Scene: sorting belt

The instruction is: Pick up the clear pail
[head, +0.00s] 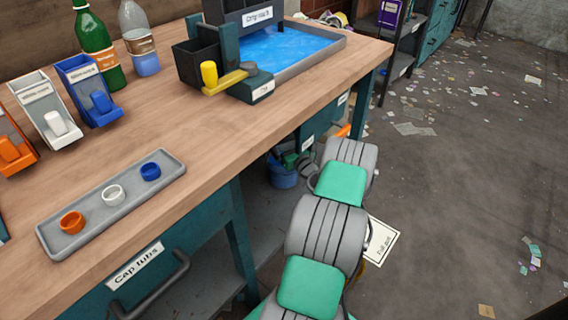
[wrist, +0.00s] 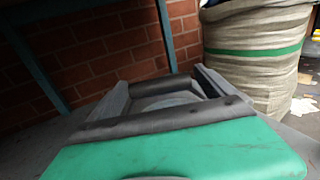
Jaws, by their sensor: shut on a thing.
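In the wrist view my gripper (wrist: 168,88) is shut on a pale, see-through round thing that looks like the clear pail (wrist: 166,101). Only a small part of its rounded top shows between the dark finger pads; the rest is hidden by my gripper's green body. In the head view my arm reaches down beside the bench's right front edge, and neither the pail nor my gripper can be made out clearly there.
The wooden bench (head: 215,125) holds a cap tray (head: 98,228), small bins, bottles and a blue water tray. A blue bucket (head: 284,175) stands beneath it. The wrist view shows a brick wall (wrist: 110,45), bench legs and a woven sack (wrist: 255,60). Litter dots the open floor.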

